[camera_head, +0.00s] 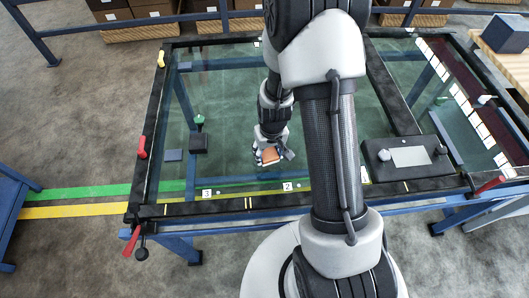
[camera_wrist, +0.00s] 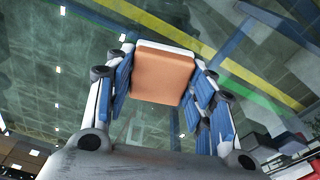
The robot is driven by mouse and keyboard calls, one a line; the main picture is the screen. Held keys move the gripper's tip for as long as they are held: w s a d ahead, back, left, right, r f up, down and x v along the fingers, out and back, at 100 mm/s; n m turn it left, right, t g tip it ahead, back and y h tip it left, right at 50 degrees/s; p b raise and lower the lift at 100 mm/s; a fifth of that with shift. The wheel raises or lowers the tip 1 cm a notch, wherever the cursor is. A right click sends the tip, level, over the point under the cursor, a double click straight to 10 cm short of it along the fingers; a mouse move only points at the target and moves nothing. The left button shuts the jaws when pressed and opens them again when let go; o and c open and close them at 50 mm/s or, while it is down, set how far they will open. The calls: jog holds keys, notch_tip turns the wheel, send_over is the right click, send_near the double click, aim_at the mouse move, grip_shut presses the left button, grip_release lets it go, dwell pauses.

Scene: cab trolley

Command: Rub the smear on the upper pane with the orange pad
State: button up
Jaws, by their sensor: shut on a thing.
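My gripper (camera_head: 273,152) is shut on the orange pad (camera_head: 271,157), which has a pale backing. In the wrist view the pad (camera_wrist: 163,77) sits between the blue-faced fingers, its orange face toward the camera. In the head view my gripper and the pad are over the near middle of the glass pane (camera_head: 225,85) in its dark frame. I cannot tell whether the pad touches the glass. I cannot make out the smear in either view; my arm hides part of the pane.
A green-knobbed black block (camera_head: 198,142) and a small blue-grey square (camera_head: 173,155) are at the left. A black box with a grey plate (camera_head: 408,157) is at the right. Red handles (camera_head: 142,148) line the frame's left edge. Number labels (camera_head: 207,194) mark the near edge.

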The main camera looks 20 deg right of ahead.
jog(key=shift+s+d+b, duration=0.3)
jog(key=shift+d+b, duration=0.1)
jog(key=shift+d, duration=0.5)
jog(key=shift+s+d+b, duration=0.3)
jog(key=shift+d+b, duration=0.05)
jog(key=shift+d, duration=0.55)
